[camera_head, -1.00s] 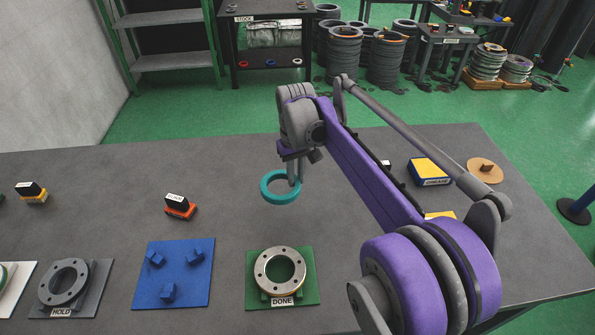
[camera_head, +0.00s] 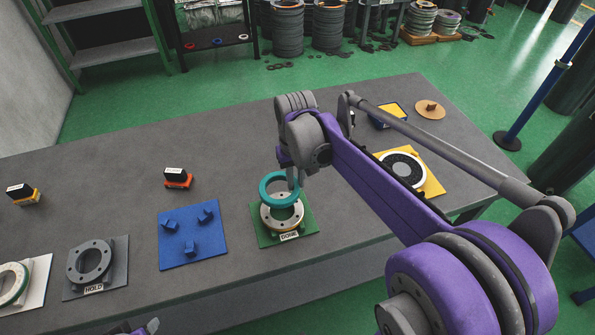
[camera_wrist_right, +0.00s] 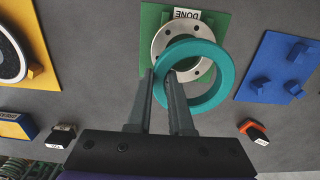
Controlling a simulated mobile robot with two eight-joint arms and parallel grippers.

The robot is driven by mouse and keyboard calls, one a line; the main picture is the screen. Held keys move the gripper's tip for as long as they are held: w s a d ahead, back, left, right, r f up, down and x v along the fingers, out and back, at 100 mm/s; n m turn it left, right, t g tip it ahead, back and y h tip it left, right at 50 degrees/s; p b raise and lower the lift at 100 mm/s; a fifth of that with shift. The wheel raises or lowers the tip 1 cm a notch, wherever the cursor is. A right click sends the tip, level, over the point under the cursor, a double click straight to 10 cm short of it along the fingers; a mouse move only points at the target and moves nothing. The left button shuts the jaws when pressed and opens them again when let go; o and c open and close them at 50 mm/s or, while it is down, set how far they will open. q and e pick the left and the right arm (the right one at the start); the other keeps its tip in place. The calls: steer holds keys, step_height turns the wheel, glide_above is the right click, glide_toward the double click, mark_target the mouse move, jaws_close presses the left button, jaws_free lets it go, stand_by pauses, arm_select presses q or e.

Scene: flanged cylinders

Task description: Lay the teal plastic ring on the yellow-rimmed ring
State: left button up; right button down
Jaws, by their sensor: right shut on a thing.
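The teal plastic ring (camera_head: 265,191) hangs from my right gripper (camera_head: 292,183), which is shut on one side of its wall. In the right wrist view the teal ring (camera_wrist_right: 227,72) partly covers the metal ring below. The yellow-rimmed ring (camera_head: 281,225) is a silver flange with bolt holes and a yellowish lower edge, on the green DONE plate (camera_head: 262,236). The teal ring is above it, offset towards the back; I cannot tell the exact gap. A small grey and purple part, probably of my left arm (camera_head: 148,326), shows at the bottom edge; its jaws are unclear.
Left of the green plate are a blue plate (camera_head: 176,256) with several blue blocks and a grey HOLD plate (camera_head: 117,268) with a grey ring. A yellow plate (camera_head: 433,187) with a black and white ring is at the right. An orange-based block (camera_head: 178,183) stands behind the blue plate.

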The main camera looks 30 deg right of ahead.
steer(key=shift+s+a, duration=0.25)
steer(key=shift+s, duration=0.35)
arm_select(q)
steer(key=shift+w+a+r, duration=0.1)
steer(key=shift+r, duration=0.15)
arm_select(e)
steer(key=shift+d, duration=0.15)
arm_select(q)
steer(key=shift+f, duration=0.15)
arm_select(e)
steer(key=b, duration=0.2)
glide_above(297, 206)
steer(key=shift+s+f, duration=0.15)
steer(key=shift+f, duration=1.95)
arm_select(q)
steer(key=shift+s+f+b, duration=0.2)
steer(key=shift+s+f, duration=0.1)
steer(key=shift+f, duration=0.45)
steer(key=shift+s+f+b, duration=0.2)
steer(key=shift+s+f, duration=0.1)
steer(key=shift+f, duration=0.4)
steer(key=shift+s+f+b, duration=0.2)
steer(key=shift+s+f, duration=0.1)
steer(key=shift+f, duration=0.45)
arm_select(e)
steer(key=shift+f, duration=0.8)
